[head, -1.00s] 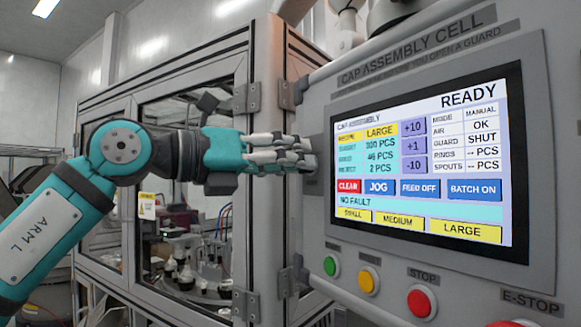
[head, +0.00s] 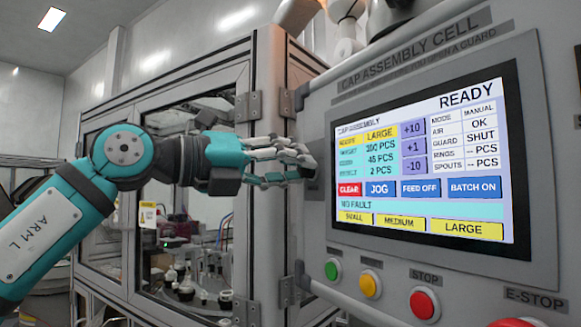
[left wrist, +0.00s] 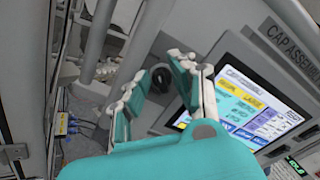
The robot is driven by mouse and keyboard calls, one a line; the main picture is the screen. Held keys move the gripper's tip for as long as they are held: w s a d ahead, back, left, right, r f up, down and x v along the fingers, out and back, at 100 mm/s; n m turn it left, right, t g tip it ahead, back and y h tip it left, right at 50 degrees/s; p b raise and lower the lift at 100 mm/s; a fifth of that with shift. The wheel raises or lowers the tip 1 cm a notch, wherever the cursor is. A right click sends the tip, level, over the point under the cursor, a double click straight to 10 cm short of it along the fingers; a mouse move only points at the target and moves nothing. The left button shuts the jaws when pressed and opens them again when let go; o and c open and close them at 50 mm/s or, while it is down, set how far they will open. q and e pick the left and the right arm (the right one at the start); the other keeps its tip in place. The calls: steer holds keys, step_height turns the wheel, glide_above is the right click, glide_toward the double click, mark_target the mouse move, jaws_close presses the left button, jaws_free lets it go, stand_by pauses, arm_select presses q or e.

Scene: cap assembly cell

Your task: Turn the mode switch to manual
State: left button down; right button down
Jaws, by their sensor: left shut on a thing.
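The mode switch shows as a dark round knob (left wrist: 161,76) in the left wrist view, on the grey panel left of the screen. In the head view it is hidden behind my fingers. My left gripper (head: 307,165) is at the panel's left edge, shut on the knob; its fingers also show on either side of the knob in the left wrist view (left wrist: 157,70). The screen (head: 420,165) reads READY, and its MODE row reads MANUAL. My right gripper is not in view.
Below the screen are a green button (head: 333,270), a yellow button (head: 370,284), a red stop button (head: 424,303) and the red e-stop (head: 512,322) at the bottom edge. The glazed guard cabinet (head: 245,105) stands close behind my left gripper.

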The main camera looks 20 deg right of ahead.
arm_select(q)
steer(key=shift+a+r, duration=0.1)
steer(key=shift+r, duration=0.1)
steer(key=c, duration=1.4)
jaws_free()
steer(key=shift+o, duration=0.9)
steer(key=shift+f, duration=0.15)
steer(key=s+a, duration=0.2)
steer(key=a, duration=0.9)
steer(key=shift+a, duration=0.4)
steer(key=shift+s, duration=0.1)
